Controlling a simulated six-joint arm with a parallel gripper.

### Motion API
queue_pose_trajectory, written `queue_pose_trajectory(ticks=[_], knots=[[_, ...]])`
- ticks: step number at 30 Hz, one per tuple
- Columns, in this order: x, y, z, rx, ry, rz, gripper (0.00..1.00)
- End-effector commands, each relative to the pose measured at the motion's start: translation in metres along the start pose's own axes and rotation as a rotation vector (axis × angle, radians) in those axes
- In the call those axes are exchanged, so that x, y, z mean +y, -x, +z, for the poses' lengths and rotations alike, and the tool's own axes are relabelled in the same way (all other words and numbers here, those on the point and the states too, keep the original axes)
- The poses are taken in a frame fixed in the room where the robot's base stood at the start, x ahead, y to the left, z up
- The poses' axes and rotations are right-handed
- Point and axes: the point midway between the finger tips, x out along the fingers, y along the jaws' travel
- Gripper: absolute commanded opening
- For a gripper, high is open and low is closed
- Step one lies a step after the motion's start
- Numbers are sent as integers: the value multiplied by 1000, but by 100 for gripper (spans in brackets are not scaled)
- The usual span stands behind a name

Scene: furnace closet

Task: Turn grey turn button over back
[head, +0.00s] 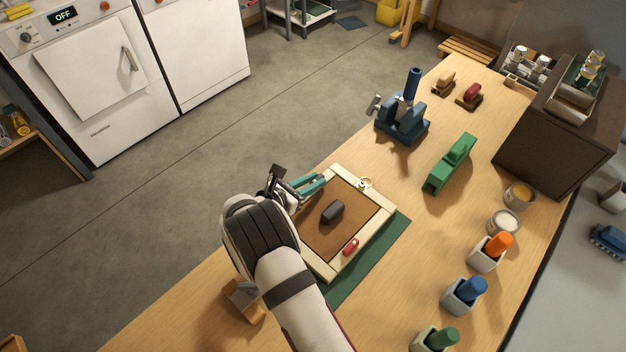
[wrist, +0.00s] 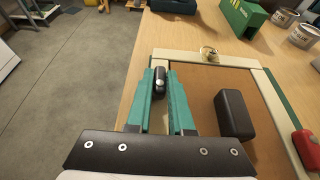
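A frame (head: 379,225) lies with its brown back board (head: 313,235) facing up on a green mat (head: 345,290). The small dark grey turn button (wrist: 160,82) sits on the frame's left rail in the wrist view, lying roughly along the rail. In the head view my gripper (head: 311,184) is at the frame's far left edge and hides the button. A red turn button (head: 351,247) is on the opposite rail.
A dark grey block (wrist: 234,114) lies on the board, right of my fingers. A brass ring (head: 365,183) is on the far rail. A green block-shaped object (head: 451,163), a blue clamp-like tool (head: 403,120) and several cups stand beyond. Bare bench lies around the mat.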

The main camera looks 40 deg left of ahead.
Motion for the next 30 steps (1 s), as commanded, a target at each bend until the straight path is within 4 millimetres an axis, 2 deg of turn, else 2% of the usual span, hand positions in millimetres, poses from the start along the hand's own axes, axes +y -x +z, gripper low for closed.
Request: queue_pose_trajectory(ticks=[11, 21, 30], knots=[[1, 0, 1, -3, -13, -22, 0], [3, -1, 0, -8, -129, -303, 0], [2, 0, 0, 1, -154, -369, 0]])
